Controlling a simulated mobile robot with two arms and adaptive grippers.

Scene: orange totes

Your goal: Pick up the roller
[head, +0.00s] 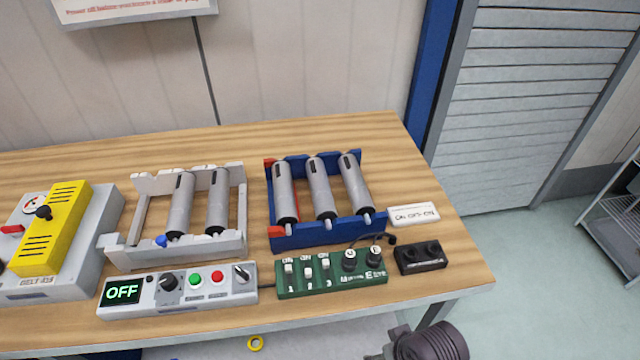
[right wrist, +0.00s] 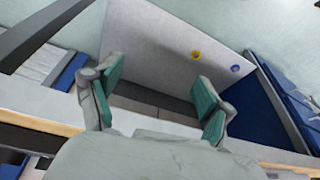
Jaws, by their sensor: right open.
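Several grey rollers sit in two racks on the wooden table in the head view. The blue rack (head: 330,234) holds three: a left roller (head: 285,192), a middle roller (head: 321,190) and a right roller (head: 354,184). The white rack (head: 192,250) holds two, a left one (head: 180,207) and a right one (head: 217,202), with an empty place at its left. My right gripper (right wrist: 155,92) shows in the right wrist view, open, with nothing between its green-padded fingers. No roller shows there. My left gripper is in neither view.
In front of the racks are a grey control box (head: 178,290), a green switch box (head: 331,277) and a small black box (head: 420,257). A yellow machine (head: 54,232) stands left. A white label (head: 412,216) lies right.

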